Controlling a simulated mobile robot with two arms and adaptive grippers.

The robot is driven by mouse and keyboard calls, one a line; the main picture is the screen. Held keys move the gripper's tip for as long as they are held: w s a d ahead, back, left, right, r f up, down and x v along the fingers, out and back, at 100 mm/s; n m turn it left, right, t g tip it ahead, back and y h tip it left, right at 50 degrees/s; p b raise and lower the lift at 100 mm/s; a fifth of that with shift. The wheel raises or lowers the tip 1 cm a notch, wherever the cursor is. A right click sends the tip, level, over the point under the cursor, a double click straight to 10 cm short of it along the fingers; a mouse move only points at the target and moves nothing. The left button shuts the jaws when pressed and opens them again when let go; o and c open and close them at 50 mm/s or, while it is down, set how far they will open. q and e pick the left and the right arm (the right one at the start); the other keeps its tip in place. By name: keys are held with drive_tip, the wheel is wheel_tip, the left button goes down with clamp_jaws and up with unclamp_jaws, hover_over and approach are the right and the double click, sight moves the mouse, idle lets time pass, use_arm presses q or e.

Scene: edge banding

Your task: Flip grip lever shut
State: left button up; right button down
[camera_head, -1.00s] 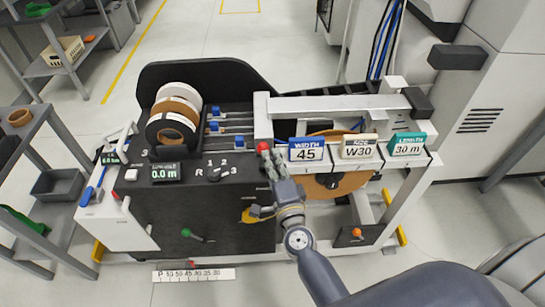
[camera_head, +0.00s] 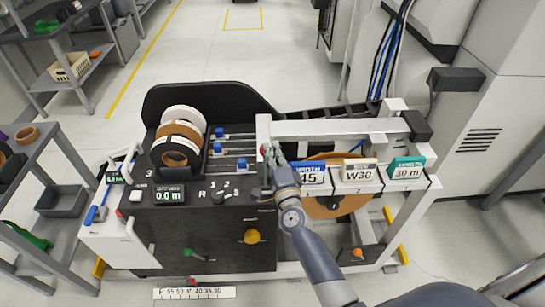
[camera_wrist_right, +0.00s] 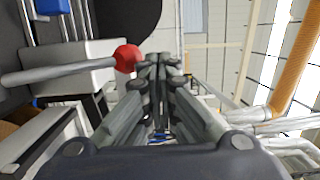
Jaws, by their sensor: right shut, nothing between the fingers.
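The lever with a red ball knob (camera_wrist_right: 128,58) on a silver rod (camera_wrist_right: 62,72) shows at the left of the right wrist view. In the head view its red knob (camera_head: 264,149) is small and partly covered, at the front of the white upright of the machine. My right gripper (camera_head: 270,151) reaches up to it from the lower right. In the wrist view the fingers (camera_wrist_right: 158,62) are shut and empty, with the red knob just left of their tips. I cannot tell whether they touch. My left gripper is not in view.
The "45" width sign (camera_head: 307,180) is partly hidden behind my right gripper; the W30 sign (camera_head: 358,172) and 30 m sign (camera_head: 407,168) stand to its right. Edge-band rolls (camera_head: 176,150) sit on the left. A yellow knob (camera_head: 252,236) is below. A grey shelf (camera_head: 50,170) stands at left.

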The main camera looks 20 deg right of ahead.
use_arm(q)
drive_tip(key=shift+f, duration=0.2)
use_arm(e)
drive_tip(key=shift+w+d+f, duration=0.15)
drive_tip(key=shift+w+d, duration=0.05)
drive_tip(key=shift+w, duration=0.5)
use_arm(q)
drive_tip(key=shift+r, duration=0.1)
